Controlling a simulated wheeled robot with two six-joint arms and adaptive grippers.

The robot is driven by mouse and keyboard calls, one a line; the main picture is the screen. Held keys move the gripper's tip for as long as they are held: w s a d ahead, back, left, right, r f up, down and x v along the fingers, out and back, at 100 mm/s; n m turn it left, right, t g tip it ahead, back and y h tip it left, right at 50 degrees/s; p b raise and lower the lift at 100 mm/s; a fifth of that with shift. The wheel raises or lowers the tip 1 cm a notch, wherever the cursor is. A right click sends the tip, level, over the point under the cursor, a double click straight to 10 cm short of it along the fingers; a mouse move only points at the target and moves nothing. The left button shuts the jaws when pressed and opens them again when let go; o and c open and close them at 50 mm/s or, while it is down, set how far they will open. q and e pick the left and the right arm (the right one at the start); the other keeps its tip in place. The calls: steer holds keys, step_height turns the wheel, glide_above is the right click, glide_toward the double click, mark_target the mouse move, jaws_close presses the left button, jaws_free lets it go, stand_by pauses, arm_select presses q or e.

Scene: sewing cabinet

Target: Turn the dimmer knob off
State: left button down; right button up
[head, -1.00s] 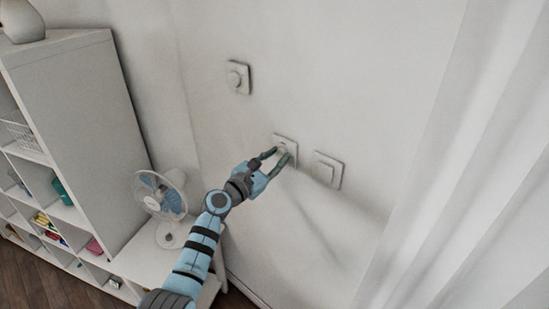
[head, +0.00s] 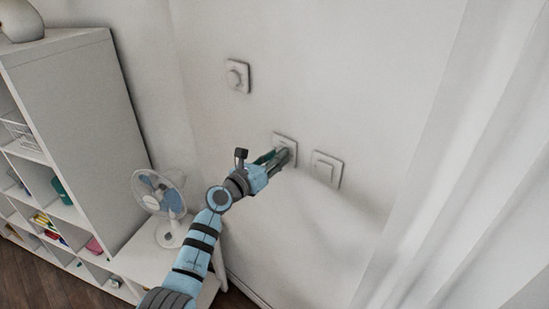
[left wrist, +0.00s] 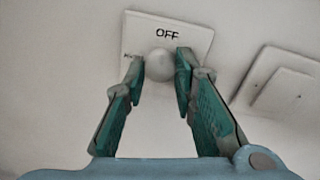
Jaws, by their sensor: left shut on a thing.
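The dimmer knob (left wrist: 159,66) is a pale round knob on a square white wall plate (left wrist: 190,27). In the left wrist view the plate carries the word OFF above the knob and a small, hard-to-read label to its left. My left gripper (left wrist: 161,72) is shut on the knob, with one green fingertip at each side. In the head view my left gripper (head: 279,157) reaches the middle wall plate (head: 284,137), and its fingers mostly hide the knob. My right gripper is in neither view.
A fan (head: 161,197) stands on a low white cabinet beside a tall shelf (head: 75,95). A white curtain (head: 460,170) hangs at the right.

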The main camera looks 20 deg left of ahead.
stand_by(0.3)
arm_select(q)
steer(key=c, duration=1.3)
jaws_free()
steer(key=v, duration=1.2)
steer(key=shift+r, duration=0.1)
steer(key=shift+w, duration=0.1)
